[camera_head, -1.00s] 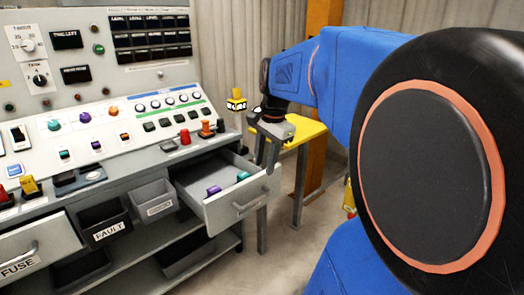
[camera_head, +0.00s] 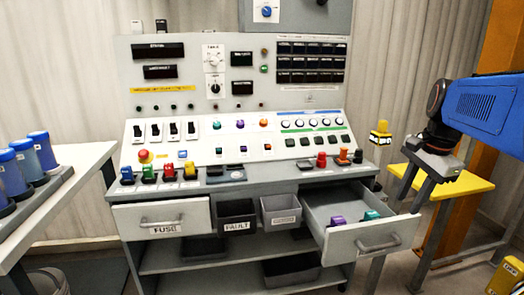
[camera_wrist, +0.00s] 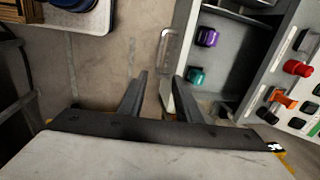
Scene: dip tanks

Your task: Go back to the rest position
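My gripper (camera_head: 415,194) hangs at the end of my blue arm on the right of the head view, pointing down, right of the control console (camera_head: 240,130). In the wrist view my gripper (camera_wrist: 160,96) has its two dark fingers apart with nothing between them. Below and beyond them shows the open right drawer (camera_head: 400,228), its handle (camera_wrist: 168,50) just past the fingertips. A purple piece (camera_wrist: 207,37) and a teal piece (camera_wrist: 196,75) lie inside the drawer, clear of the fingers.
A yellow table (camera_head: 462,184) stands behind my gripper. A bench (camera_head: 75,178) with several blue cylinders is at the left. The fuse drawer (camera_head: 190,217) and the fault bin (camera_head: 237,226) are under the console. Open floor shows in front of the right drawer.

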